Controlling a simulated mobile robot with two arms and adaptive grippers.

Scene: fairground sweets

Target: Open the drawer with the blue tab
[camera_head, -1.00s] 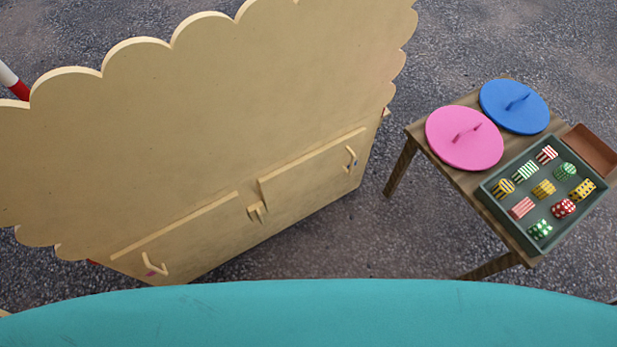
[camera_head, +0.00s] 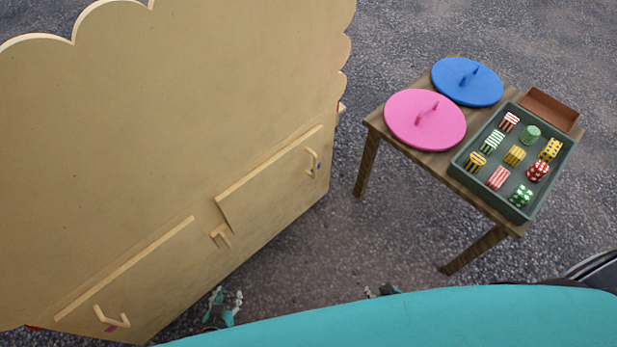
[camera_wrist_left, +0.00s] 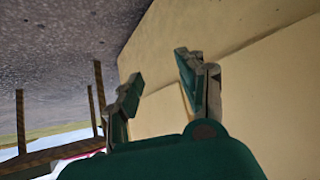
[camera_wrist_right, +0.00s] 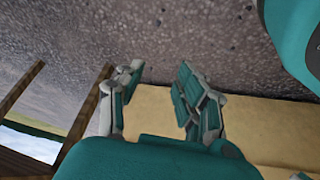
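The tan stall cabinet (camera_head: 180,130) has two front panels.
A wooden table (camera_head: 384,128) stands right of the cabinet with a pink lid (camera_head: 425,125), a blue lid (camera_head: 463,85), a green tray (camera_head: 488,192) of several sweets and a brown box (camera_head: 550,106). A latch-like piece (camera_head: 221,235) sits between the drawers. Asphalt floor lies between.

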